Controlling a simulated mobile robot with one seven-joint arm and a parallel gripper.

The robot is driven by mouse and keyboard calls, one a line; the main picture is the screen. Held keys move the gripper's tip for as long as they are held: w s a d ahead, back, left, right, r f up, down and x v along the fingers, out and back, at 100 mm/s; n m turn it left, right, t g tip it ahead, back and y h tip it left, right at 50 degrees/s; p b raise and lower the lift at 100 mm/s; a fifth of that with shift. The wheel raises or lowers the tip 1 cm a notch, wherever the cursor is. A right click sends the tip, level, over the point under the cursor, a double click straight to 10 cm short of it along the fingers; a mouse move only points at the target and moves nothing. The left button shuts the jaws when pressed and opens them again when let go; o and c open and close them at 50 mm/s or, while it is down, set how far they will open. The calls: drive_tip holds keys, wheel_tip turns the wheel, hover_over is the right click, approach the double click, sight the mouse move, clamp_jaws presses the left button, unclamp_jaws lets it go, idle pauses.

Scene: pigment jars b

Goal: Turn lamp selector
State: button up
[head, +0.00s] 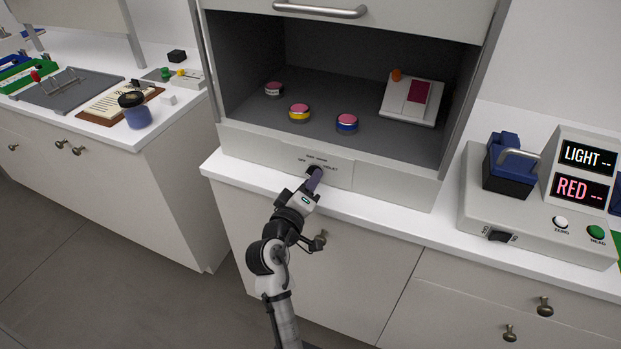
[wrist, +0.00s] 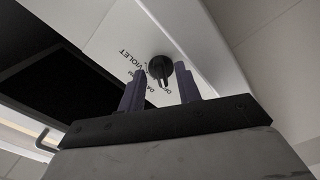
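The lamp selector is a small black knob (wrist: 160,67) on the pale front panel of the booth, with VIOLET and other partly readable labels around it. In the head view the knob (head: 313,169) sits low on the panel, partly covered by my fingers. My gripper (head: 315,178) reaches up to it from the front. In the wrist view my gripper (wrist: 161,72) is open, with one purple-grey finger to each side of the knob. Gaps show between knob and fingers; I cannot tell how deep the fingertips reach around it.
The open booth above the panel holds jars with pink tops, including a yellow-banded one (head: 299,112) and a blue-banded one (head: 347,122), and a tilted white board (head: 412,99). A meter (head: 540,205) reading LIGHT and RED stands right.

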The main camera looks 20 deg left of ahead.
drive_tip(key=shift+w, duration=0.25)
clamp_jaws()
drive_tip(key=shift+f, duration=0.15)
